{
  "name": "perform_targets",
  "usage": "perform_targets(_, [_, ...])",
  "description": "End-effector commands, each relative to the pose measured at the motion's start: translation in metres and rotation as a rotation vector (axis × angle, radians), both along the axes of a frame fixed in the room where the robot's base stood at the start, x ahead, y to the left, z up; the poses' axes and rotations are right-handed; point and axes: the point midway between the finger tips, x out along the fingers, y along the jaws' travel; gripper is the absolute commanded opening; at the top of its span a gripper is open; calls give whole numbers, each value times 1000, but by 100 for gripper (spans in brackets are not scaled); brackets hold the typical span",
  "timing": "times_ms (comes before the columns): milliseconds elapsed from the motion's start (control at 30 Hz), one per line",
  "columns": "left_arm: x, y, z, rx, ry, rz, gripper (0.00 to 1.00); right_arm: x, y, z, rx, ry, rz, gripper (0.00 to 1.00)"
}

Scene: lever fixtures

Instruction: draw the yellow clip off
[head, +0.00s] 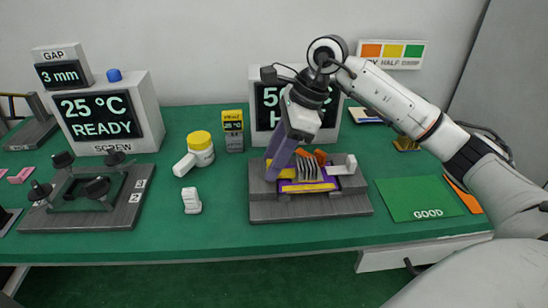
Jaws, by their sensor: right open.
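The lever fixture (310,208) is a dark grey stepped block at the middle right of the table. It carries a purple plate, a ribbed grey part (308,170), an orange piece behind that and a white-ended lever (343,167). A yellow clip (308,187) lies along the front of the ribbed part. More yellow shows to the left, partly hidden by my right gripper (276,168). That gripper points down at the fixture's left side with its purple fingers near the yellow. I cannot tell whether it touches. My left gripper is out of view.
A green GOOD mat (418,198) lies to the right. A display (262,92) stands behind my right gripper. The front table strip is clear.

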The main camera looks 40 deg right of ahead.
Motion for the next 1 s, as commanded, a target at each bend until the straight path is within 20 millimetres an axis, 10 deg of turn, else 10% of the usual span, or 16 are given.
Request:
perform_targets(267, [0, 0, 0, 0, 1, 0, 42, 0, 0, 0, 0, 0, 0, 0])
perform_targets(1000, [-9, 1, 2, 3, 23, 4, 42, 27, 45, 1, 3, -2, 0, 0])
